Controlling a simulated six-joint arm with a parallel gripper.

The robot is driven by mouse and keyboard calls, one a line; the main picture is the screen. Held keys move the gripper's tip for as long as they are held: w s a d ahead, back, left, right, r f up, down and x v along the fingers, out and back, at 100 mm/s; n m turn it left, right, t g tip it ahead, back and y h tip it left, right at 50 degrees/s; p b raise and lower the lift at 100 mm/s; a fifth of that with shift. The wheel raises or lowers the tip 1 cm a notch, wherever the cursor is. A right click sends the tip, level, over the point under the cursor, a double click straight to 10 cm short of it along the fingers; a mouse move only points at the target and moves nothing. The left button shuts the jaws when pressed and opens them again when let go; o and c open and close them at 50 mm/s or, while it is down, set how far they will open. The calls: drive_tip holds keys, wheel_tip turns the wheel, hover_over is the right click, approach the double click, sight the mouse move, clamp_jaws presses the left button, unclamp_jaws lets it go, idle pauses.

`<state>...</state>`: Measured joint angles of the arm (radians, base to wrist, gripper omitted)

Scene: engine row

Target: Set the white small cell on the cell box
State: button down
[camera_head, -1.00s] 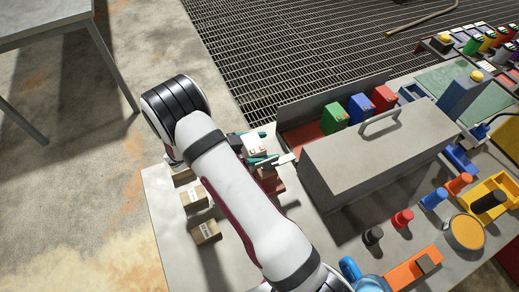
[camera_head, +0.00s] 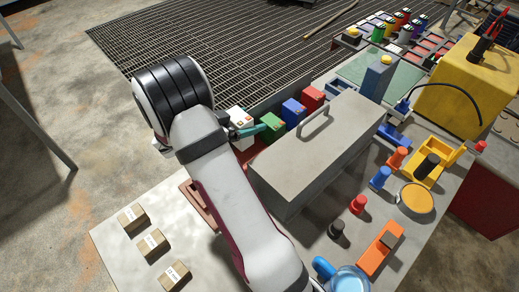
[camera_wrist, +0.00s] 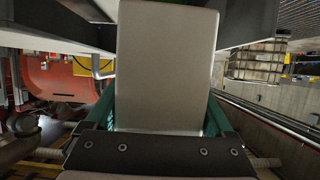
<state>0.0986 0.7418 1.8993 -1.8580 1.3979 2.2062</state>
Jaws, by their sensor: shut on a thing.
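My gripper (camera_head: 247,131) has teal fingers shut on the white small cell (camera_head: 238,117). In the wrist view the cell (camera_wrist: 165,65) is a large pale block between the fingers. In the head view it is at the left end of the row of green (camera_head: 271,124), blue (camera_head: 293,112) and red (camera_head: 313,98) cells. These stand in a long, narrow box with a grey back wall (camera_head: 262,105), which appears to be the cell box. My arm and the green cell's side hide the white cell's lower part, so I cannot tell whether it touches the box.
A grey case (camera_head: 315,150) with a handle stands directly in front of the cell row. Several small cartons (camera_head: 152,242) lie at the table's front left. A reddish-brown tray (camera_head: 196,203) is partly behind my arm. Coloured knobs and a yellow box (camera_head: 470,90) are right.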

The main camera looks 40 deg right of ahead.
drive_tip(key=d+f, duration=0.1)
drive_tip(key=f, duration=0.5)
drive_tip(key=d+f, duration=0.1)
drive_tip(key=f, duration=0.3)
drive_tip(key=shift+s+d, duration=0.2)
drive_tip(key=shift+d, duration=0.15)
drive_tip(key=shift+f, duration=0.15)
unclamp_jaws()
drive_tip(key=shift+a+r, duration=0.15)
drive_tip(key=shift+r, duration=0.05)
drive_tip(key=v, duration=1.1)
drive_tip(key=shift+a, duration=0.35)
drive_tip(key=shift+r, duration=0.15)
